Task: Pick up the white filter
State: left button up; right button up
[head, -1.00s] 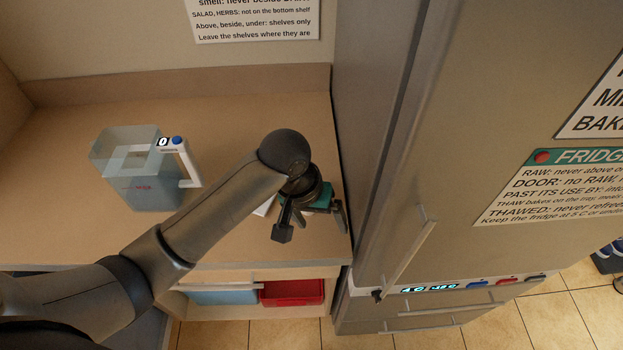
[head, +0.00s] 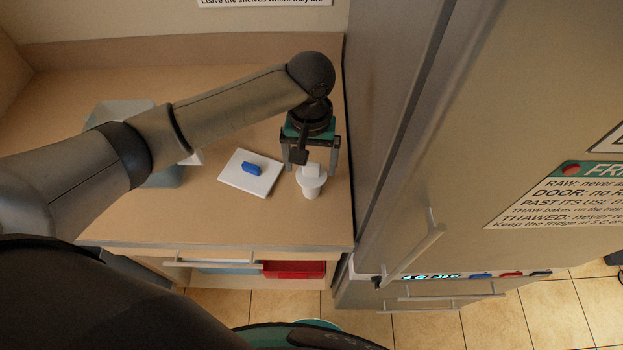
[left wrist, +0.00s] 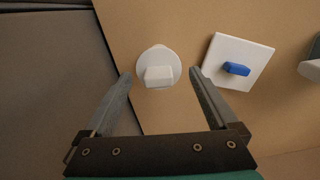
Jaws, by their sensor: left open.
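The white filter (head: 311,183) stands upright on the counter near its right end, a small round piece with a blocky grip on top. It also shows in the left wrist view (left wrist: 158,68), just beyond and between the fingertips. My left gripper (head: 311,167) is open and empty, pointing down above and slightly behind the filter in the head view. In the left wrist view its two fingers (left wrist: 160,75) are spread wider than the filter, and I see no contact. My right gripper is not in view.
A white square plate with a blue handle (head: 251,173) lies left of the filter. A clear jug (head: 118,112) stands further left, partly behind my arm. The fridge (head: 440,120) rises close on the right.

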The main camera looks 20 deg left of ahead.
aim_at(312, 180)
pick_arm(q)
jog(key=shift+w+f+b, duration=0.1)
jog(key=shift+f+b, duration=0.25)
jog(key=shift+f, duration=3)
jog(key=shift+d, duration=0.1)
jog(key=c, duration=1.1)
jog(key=shift+r, duration=0.1)
jog(key=shift+c, duration=0.2)
